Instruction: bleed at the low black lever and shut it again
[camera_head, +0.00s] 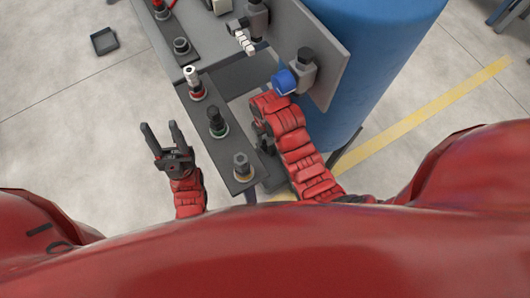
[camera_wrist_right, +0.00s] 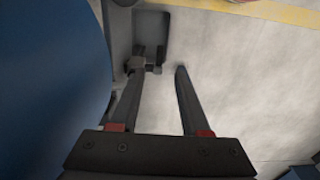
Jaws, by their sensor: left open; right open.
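In the right wrist view my right gripper (camera_wrist_right: 155,75) is open, its two fingers pointing down past the blue tank. A small dark fitting (camera_wrist_right: 138,65) is at the left fingertip; it may be the low black lever, but I cannot tell whether they touch. It is not between the fingers as far as I can see. In the head view my right arm reaches beside the panel, its fingers are hidden, and no low lever can be made out there. My left gripper (camera_head: 162,130) is open and empty, over bare floor left of the bench.
The blue tank (camera_head: 384,50) stands behind a grey panel (camera_head: 330,62) with a blue-capped fitting (camera_head: 285,81). A narrow dark bench (camera_head: 228,150) carries several upright fittings. In the wrist view a dark tray-like shape (camera_wrist_right: 151,28) lies beyond the fingers.

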